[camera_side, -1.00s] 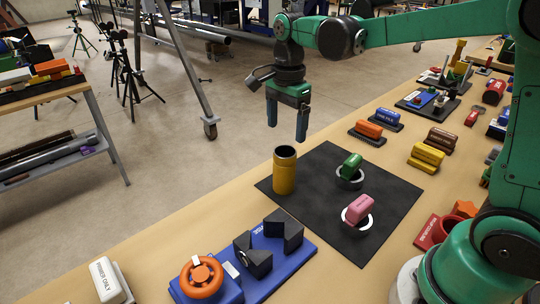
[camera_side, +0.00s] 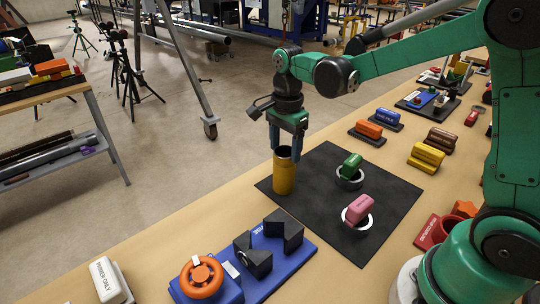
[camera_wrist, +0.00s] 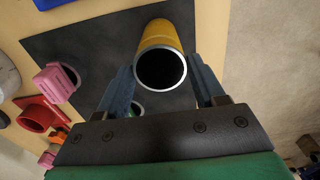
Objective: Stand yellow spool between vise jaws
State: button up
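The yellow spool (camera_side: 284,177) stands upright on the left corner of the black mat (camera_side: 385,225). It is a hollow cylinder with a dark bore. My gripper (camera_side: 288,153) is right above it, pointing down, with its fingers at the spool's top end. In the wrist view the open fingers (camera_wrist: 163,85) lie on either side of the yellow spool (camera_wrist: 164,36), with a gap showing; I cannot tell whether either finger touches. The blue vise (camera_side: 290,258) has two dark V-notched jaws (camera_side: 284,232) standing apart, and an orange handwheel (camera_side: 202,277). It is at the front, below the spool in the picture.
Orange, blue, yellow and brown blocks stand beyond the mat. A white block (camera_side: 109,280) lies at the front left.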

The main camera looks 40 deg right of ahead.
grip_shut()
notch_tip(320, 180, up, 8)
dwell(1.0)
jog(key=shift+a, duration=0.1)
jog(key=s+a+r+n, duration=0.4)
jog(key=s+a, duration=0.5)
jog(key=a, duration=0.4)
jog(key=shift+s+a+r+n, duration=0.25)
jog(key=shift+s+n, duration=0.15)
jog(key=shift+n, duration=0.5)
jog(key=shift+f, duration=0.1)
jog(key=shift+f, duration=2.75)
jog(key=shift+f, duration=2.85)
